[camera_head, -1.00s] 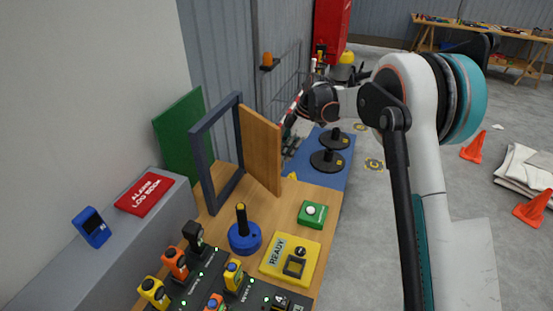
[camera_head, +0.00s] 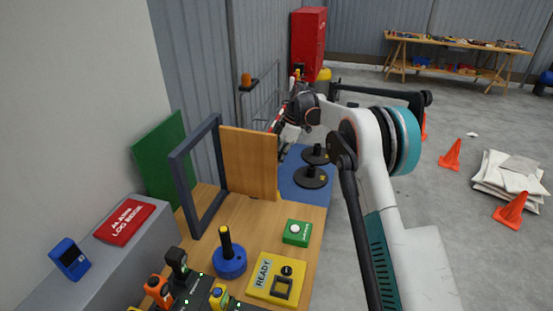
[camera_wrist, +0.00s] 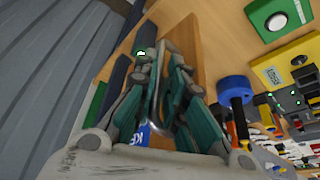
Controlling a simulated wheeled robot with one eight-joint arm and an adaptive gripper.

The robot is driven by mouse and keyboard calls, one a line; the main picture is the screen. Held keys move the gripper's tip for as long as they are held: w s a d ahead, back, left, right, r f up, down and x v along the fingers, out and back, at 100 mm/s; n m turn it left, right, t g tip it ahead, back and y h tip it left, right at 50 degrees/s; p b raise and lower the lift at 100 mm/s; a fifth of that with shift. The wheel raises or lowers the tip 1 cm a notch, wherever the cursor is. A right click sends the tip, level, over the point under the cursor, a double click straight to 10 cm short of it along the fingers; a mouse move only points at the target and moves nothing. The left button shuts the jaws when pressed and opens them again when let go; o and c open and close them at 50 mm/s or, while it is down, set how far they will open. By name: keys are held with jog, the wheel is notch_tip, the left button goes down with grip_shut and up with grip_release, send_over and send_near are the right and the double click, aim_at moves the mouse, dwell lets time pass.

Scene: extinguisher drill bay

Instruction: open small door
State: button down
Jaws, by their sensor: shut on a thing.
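The small door is a wooden panel (camera_head: 250,162) hinged on a dark blue-grey upright frame (camera_head: 181,190) at the table's back. It stands swung out from the frame, and the frame's opening is clear. My gripper (camera_head: 283,145) is at the door's free edge, on the right. In the wrist view the door (camera_wrist: 183,30) rises between and behind the fingers of my gripper (camera_wrist: 163,60), which is shut on it.
A green panel (camera_head: 160,170) stands behind the frame. A blue base with a black post (camera_head: 229,262), a green button box (camera_head: 296,233) and a yellow READY box (camera_head: 276,279) sit in front. Black discs (camera_head: 311,178) lie on a blue mat right of the door.

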jog(key=shift+a+r, duration=0.25)
jog(key=shift+a, duration=0.3)
jog(key=c, duration=2)
grip_release()
jog(key=shift+w, duration=0.1)
jog(key=shift+o, duration=0.2)
jog(key=shift+w+f, duration=0.1)
jog(key=v, duration=1.2)
jog(key=shift+d, duration=0.4)
